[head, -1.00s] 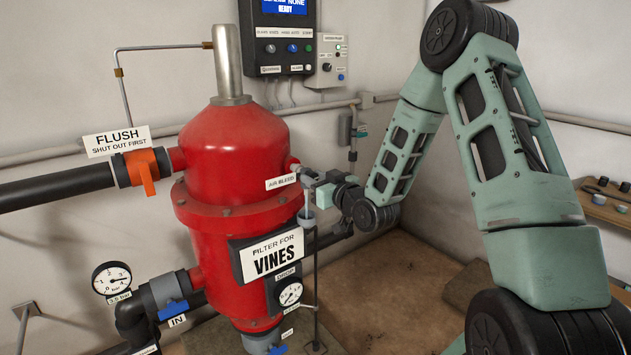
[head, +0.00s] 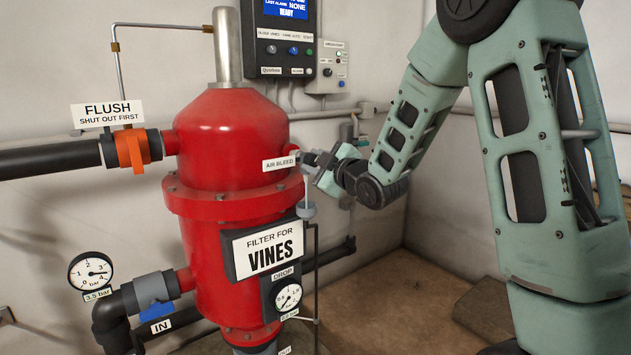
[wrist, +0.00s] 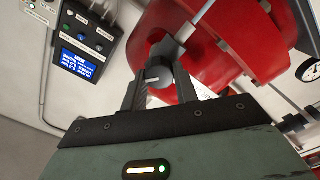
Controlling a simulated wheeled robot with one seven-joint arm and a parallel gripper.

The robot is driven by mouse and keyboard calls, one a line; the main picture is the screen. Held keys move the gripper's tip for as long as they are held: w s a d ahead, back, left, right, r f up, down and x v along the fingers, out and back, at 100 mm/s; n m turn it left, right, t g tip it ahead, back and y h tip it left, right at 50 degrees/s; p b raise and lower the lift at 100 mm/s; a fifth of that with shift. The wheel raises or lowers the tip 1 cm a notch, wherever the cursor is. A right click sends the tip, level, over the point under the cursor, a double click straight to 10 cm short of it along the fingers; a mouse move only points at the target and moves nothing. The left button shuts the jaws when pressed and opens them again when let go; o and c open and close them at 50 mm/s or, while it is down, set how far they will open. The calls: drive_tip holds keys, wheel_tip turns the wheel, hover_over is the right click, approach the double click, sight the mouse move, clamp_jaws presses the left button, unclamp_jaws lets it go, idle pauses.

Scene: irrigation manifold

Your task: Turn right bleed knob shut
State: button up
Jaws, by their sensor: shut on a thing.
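The air bleed knob is a small grey round knob (wrist: 157,76) with a pale line on its face, on the side of the red filter tank (head: 232,135). An "AIR BLEED" label (head: 280,163) sits beside it in the head view. My gripper (head: 312,160) reaches the tank's right side from the right. In the wrist view my gripper's two dark fingers (wrist: 157,85) are shut on the knob, one on each side. In the head view the fingers largely hide the knob.
A control box (head: 285,38) hangs on the wall behind the tank. An orange-handled flush valve (head: 135,148) and a pressure gauge (head: 90,271) are at the left. A drop gauge (head: 288,298) is on the tank's front. The floor at right is mostly clear.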

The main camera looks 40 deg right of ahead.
drive_tip(key=n+b, duration=0.1)
drive_tip(key=b, duration=0.1)
drive_tip(key=n+b, duration=0.2)
drive_tip(key=b, duration=0.1)
drive_tip(key=n+b, duration=0.2)
drive_tip(key=shift+f, duration=0.35)
drive_tip(key=n+b, duration=0.3)
drive_tip(key=b, duration=0.1)
drive_tip(key=shift+r, duration=0.15)
drive_tip(key=o, duration=1)
drive_tip(key=shift+c, duration=0.2)
drive_tip(key=shift+s, duration=0.1)
